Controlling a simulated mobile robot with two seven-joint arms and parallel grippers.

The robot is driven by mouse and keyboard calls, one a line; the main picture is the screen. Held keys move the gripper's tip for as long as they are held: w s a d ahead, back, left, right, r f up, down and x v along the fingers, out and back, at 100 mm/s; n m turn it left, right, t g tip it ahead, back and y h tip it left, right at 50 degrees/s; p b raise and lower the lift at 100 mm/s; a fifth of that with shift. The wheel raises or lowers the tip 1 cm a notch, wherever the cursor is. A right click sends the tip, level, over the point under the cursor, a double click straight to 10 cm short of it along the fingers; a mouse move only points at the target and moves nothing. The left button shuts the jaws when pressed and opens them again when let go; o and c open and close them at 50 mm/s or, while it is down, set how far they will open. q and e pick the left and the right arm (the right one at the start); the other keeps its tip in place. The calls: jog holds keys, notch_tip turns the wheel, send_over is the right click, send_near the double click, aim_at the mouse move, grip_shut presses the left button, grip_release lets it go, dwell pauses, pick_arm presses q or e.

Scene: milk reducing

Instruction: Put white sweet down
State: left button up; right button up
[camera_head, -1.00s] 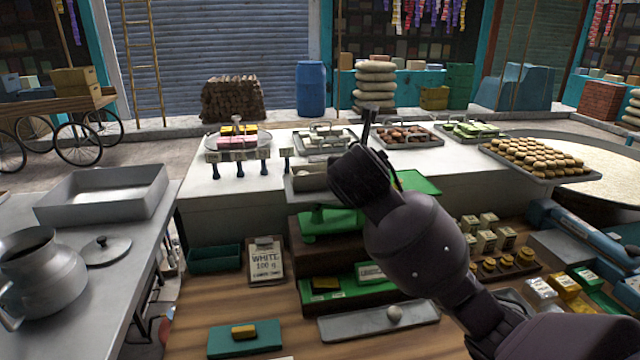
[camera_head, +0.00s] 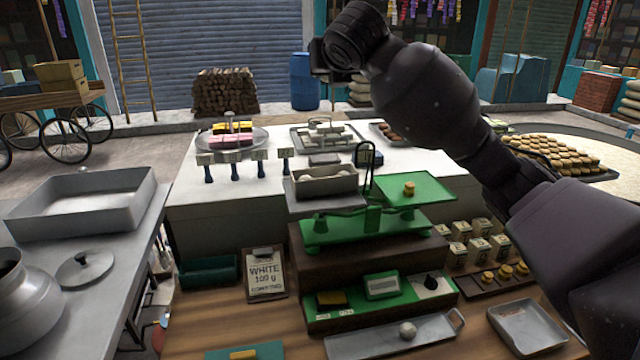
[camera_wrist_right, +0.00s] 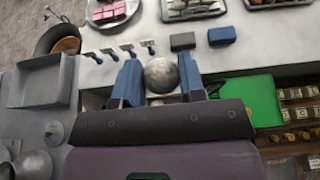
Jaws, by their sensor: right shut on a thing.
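My right gripper (camera_head: 322,58) is raised high above the balance scale (camera_head: 372,228). In the right wrist view my right gripper (camera_wrist_right: 159,62) has its blue fingers on either side of a round whitish sweet (camera_wrist_right: 161,76) and is shut on it. In the head view the held sweet is hidden. The scale's left pan carries an open grey box (camera_head: 325,187) with pale round shapes inside. The green right pan (camera_head: 428,190) carries a small brass weight (camera_head: 409,188). Another whitish ball (camera_head: 407,329) lies on the front tray (camera_head: 365,345). My left gripper is out of view.
A "WHITE 100 g" sign (camera_head: 265,275) stands left of the scale. Trays of sweets, such as the one with white blocks (camera_head: 300,139), stand on the white counter behind. An empty metal tray (camera_head: 528,335) lies front right. A large pan (camera_head: 85,215) is at left.

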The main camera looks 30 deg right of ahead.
aim_at(322, 169)
jog(key=shift+w+a+f, duration=0.1)
jog(key=shift+a+f, duration=0.25)
jog(key=shift+f, duration=0.25)
jog(key=shift+n, duration=0.3)
notch_tip(322, 169, down, 20)
jog(key=shift+r+p, duration=0.25)
jog(key=shift+p, duration=0.35)
jog(key=shift+f, duration=0.6)
jog(key=o, duration=0.6)
jog(key=shift+r, duration=0.1)
jog(key=shift+s+r+y, duration=0.25)
jog(key=shift+r+y, duration=0.05)
jog(key=shift+r, duration=0.35)
jog(key=b+v, duration=0.1)
jog(key=v, duration=1)
jog(key=shift+s+a, duration=0.15)
jog(key=shift+s, duration=0.2)
dwell(0.6)
